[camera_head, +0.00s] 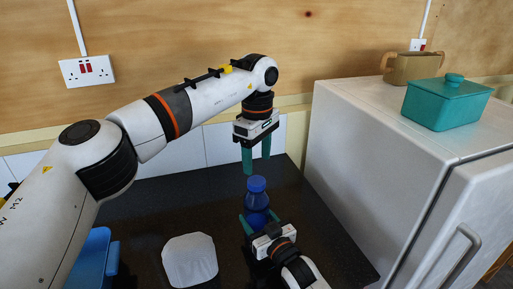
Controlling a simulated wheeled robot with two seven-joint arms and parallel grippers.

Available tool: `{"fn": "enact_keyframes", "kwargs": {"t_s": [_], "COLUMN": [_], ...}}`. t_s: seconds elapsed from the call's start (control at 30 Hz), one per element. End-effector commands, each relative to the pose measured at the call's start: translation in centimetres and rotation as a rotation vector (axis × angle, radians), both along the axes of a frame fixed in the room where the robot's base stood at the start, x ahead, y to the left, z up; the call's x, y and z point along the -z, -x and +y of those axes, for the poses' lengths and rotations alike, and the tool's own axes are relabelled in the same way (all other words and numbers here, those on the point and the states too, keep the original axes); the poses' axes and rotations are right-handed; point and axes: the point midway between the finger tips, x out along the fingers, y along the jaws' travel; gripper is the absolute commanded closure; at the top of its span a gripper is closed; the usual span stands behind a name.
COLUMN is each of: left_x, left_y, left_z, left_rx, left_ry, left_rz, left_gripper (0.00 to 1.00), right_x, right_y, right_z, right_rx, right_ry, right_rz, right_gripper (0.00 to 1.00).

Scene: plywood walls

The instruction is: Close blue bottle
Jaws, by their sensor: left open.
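A dark blue bottle (257,203) stands upright on the dark counter. A brighter blue cap (256,184) sits on its top; how tightly it is seated cannot be told. My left gripper (257,170) points down just above the cap, open and empty, with its green fingers apart. My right gripper (259,222) reaches in from the bottom of the view. Its green fingers are on either side of the bottle's body and appear shut on it. The bottle's lower part is hidden behind the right gripper.
A white rounded-square object (190,261) lies on the dark counter (150,220) to the left. A blue container (92,262) is at the lower left. A white fridge (375,150) stands right, with a teal lidded box (446,106) and a brown pot (415,68) on top.

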Motion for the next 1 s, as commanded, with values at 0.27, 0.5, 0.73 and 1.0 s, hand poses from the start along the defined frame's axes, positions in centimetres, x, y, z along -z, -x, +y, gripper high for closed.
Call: {"fn": "enact_keyframes", "kwargs": {"t_s": [0.27, 0.5, 0.73, 1.0], "left_x": [-0.4, -0.7, -1.1, -1.4], "left_y": [0.0, 0.1, 0.1, 0.1], "left_z": [0.0, 0.0, 0.0, 0.0], "left_rx": [-0.635, -1.191, -1.722, -2.346], "left_ry": [0.002, 0.001, 0.003, 0.003], "left_rz": [0.001, 0.001, 0.002, 0.003], "left_gripper": [0.4, 0.4, 0.4, 0.4], "right_x": [0.0, 0.0, 0.0, 0.0], "right_y": [0.0, 0.0, 0.0, 0.0], "right_z": [0.0, 0.0, 0.0, 0.0], "right_rx": [0.0, 0.0, 0.0, 0.0], "right_ry": [0.0, 0.0, 0.0, 0.0], "right_rz": [0.0, 0.0, -0.001, -0.001], "right_gripper": [1.0, 1.0, 1.0, 1.0]}}
